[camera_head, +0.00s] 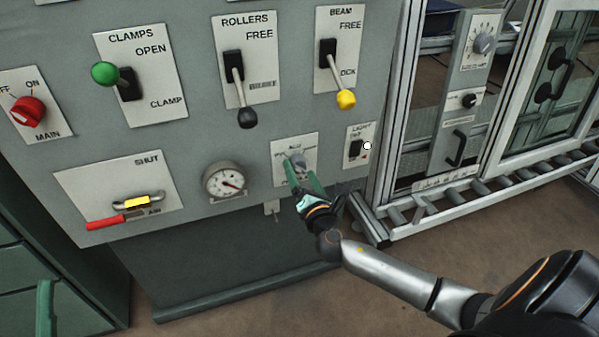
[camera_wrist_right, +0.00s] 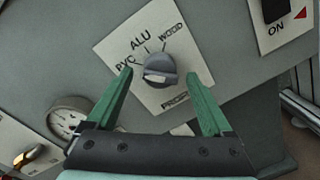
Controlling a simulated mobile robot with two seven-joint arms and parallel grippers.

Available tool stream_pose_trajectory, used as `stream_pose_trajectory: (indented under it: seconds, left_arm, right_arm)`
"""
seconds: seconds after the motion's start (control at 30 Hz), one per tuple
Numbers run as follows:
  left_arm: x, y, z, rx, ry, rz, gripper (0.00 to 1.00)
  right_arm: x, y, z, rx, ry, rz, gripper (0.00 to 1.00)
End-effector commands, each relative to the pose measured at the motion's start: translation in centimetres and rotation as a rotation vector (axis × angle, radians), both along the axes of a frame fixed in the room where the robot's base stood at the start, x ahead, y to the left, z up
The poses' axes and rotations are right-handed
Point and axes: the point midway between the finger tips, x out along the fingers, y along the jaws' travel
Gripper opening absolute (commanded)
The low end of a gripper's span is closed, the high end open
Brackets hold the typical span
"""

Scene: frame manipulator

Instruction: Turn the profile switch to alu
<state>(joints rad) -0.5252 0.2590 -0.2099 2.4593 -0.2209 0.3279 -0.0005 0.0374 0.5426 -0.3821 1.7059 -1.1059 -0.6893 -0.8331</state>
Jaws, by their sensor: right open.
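The profile switch (camera_head: 297,158) is a round grey knob on a white plate low on the grey panel. In the right wrist view the knob (camera_wrist_right: 160,68) sits amid the labels PVC, ALU and WOOD, with PROFILE below. A paler bar shows on its face; I cannot tell surely which label it points to. My right gripper (camera_head: 302,174) is open, its green fingers reaching toward the knob. In the wrist view the fingertips lie on either side of it, with gaps; contact is not visible.
A round gauge (camera_head: 225,181) is left of the switch and a light switch (camera_head: 356,149) right of it. Levers for rollers (camera_head: 240,92) and beam (camera_head: 338,75) are above. A red-handled air valve (camera_head: 119,219) is lower left. A framed roller conveyor (camera_head: 455,195) stands at right.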

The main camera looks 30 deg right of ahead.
Motion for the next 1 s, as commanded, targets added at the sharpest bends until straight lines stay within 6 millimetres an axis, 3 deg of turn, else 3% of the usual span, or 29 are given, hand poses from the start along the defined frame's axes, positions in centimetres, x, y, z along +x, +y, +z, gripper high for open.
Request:
stream_pose_trajectory:
  seconds: [0.17,0.47,1.0]
  left_arm:
    - [-0.82,-0.12,1.04,0.000,-0.057,-0.011,0.50]
    - [-0.98,-0.15,1.26,0.001,-0.066,-0.013,0.50]
    - [-0.97,-0.16,1.27,0.000,-0.066,-0.014,0.50]
  right_arm:
    - [1.28,-0.34,-0.08,0.001,0.000,0.001,0.85]
    - [1.47,-0.38,-0.04,0.002,0.001,0.001,0.85]
    - [1.45,-0.36,-0.03,0.002,0.000,0.002,0.27]
